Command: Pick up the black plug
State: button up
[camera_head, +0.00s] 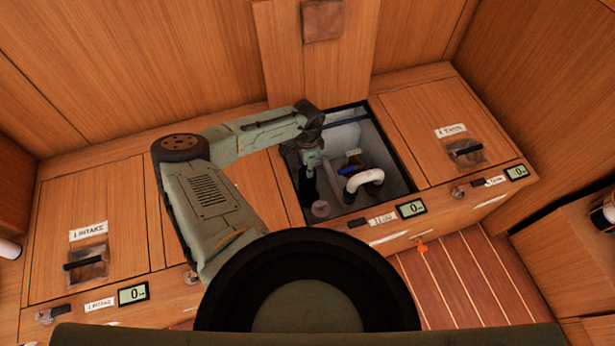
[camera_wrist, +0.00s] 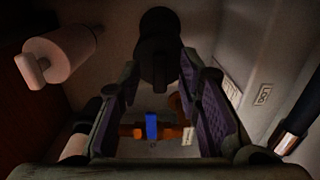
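The black plug (camera_wrist: 160,40) shows at the top middle of the wrist view, a dark rounded piece with a narrower part below it. My gripper (camera_wrist: 158,68) is open, with one finger on each side of the plug's lower part. A gap seems to show between each finger and the plug; I cannot tell whether either touches. In the head view my gripper (camera_head: 309,182) reaches down into the open compartment at its left side. I cannot make out the plug there; my arm and the shadow hide that spot.
The compartment (camera_head: 342,130) has close walls around my gripper. A white bent pipe (camera_head: 365,177) stands to the right. In the wrist view, a pale cylinder with a handle (camera_wrist: 60,55) is at left, and a blue valve piece (camera_wrist: 151,126) on a copper-coloured pipe lies below. Closed lids flank the opening.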

grip_shut()
jog(key=shift+r, duration=0.1)
dwell(0.5)
notch_tip(320, 180, up, 10)
dwell(0.4)
jog(key=shift+r+p, duration=0.1)
jog(key=shift+p, duration=0.55)
